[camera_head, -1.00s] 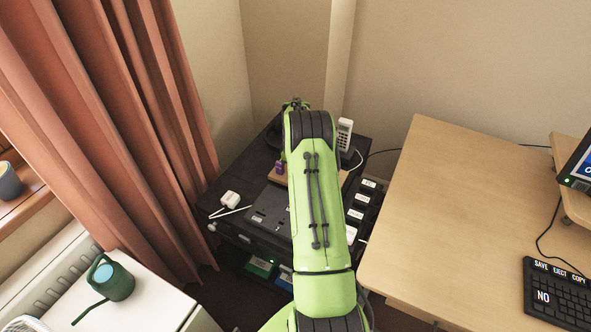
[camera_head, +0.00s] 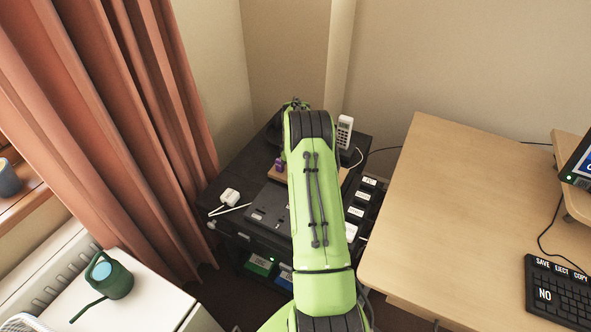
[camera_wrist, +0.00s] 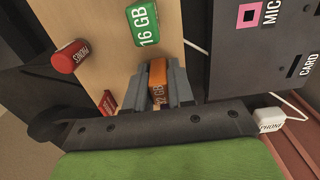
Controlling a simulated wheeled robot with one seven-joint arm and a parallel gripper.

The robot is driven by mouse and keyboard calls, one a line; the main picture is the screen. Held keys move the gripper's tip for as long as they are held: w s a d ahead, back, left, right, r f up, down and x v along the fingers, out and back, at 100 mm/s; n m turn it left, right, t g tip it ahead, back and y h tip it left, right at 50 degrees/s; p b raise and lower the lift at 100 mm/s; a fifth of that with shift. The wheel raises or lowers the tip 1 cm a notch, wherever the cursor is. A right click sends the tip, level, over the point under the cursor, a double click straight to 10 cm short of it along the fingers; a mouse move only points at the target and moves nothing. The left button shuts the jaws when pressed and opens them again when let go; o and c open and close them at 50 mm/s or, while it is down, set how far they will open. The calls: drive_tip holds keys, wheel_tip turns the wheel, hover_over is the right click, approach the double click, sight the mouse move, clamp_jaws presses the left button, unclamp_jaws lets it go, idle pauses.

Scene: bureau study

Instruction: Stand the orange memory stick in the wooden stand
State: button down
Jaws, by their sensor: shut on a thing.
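My gripper (camera_wrist: 167,88) is shut on the orange memory stick (camera_wrist: 157,75) in the wrist view; the stick shows between the two grey fingers, with part of a "GB" label. The wooden stand (camera_wrist: 108,32) lies beneath and around it. I cannot tell whether the stick's lower end is in the stand or above it. In the head view my green arm hides the gripper and the orange stick; an edge of the stand (camera_head: 274,176) shows left of the arm.
A green "16 GB" stick (camera_wrist: 143,25) and red pieces (camera_wrist: 70,55) are on or by the stand. A purple piece (camera_head: 280,164) shows beside my arm.

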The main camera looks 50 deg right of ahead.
drive_tip(key=c, duration=0.9)
unclamp_jaws()
wheel_tip(320, 180, up, 16)
drive_tip(key=p, duration=0.4)
drive_tip(key=shift+f+p, duration=0.1)
drive_tip(key=shift+p, duration=0.2)
